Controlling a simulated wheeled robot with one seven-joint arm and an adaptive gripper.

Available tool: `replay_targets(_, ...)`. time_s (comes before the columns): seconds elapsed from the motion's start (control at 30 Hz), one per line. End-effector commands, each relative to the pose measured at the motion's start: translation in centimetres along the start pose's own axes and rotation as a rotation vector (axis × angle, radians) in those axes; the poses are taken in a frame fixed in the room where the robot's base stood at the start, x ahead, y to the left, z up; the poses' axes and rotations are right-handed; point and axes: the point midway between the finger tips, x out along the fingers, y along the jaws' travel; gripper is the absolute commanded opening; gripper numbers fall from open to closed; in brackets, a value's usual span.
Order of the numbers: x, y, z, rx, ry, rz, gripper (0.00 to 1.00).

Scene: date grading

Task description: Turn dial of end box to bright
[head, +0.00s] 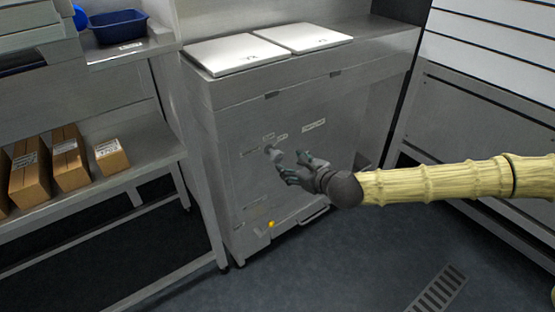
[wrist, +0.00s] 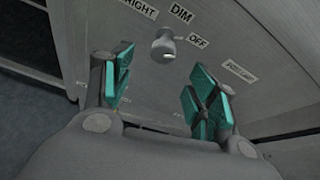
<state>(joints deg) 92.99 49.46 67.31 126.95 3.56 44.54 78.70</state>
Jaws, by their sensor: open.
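The end box (head: 222,130) is a grey metal cabinet with two pale lids on top. Its dial (head: 269,150) is a small light grey knob on the front face. In the wrist view the dial (wrist: 163,46) sits below the DIM label (wrist: 181,12), with OFF (wrist: 199,40) to its right and a partly cut-off BRIGHT label (wrist: 139,8) to its upper left. I cannot tell which label the dial points at. My gripper (head: 293,163) is open and empty in front of the dial. Its teal-padded fingers (wrist: 160,85) stand apart, the dial showing beyond the gap between them.
A yellow light or button (head: 271,224) and a low handle (head: 303,220) are near the cabinet's bottom. A shelf with cardboard boxes (head: 70,160) and a blue tub (head: 119,27) stands left. A slatted grey unit (head: 478,115) stands right. The floor in front is clear, with a drain grate (head: 437,288).

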Motion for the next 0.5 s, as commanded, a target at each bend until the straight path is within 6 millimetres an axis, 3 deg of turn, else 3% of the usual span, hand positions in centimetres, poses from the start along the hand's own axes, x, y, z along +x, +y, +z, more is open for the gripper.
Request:
replay_targets(0.23, 1.6, -0.6, 0.3, 0.018, -0.007, -0.01, 0.59)
replay_targets(0.5, 6.0, -0.6, 0.3, 0.016, -0.006, -0.009, 0.59)
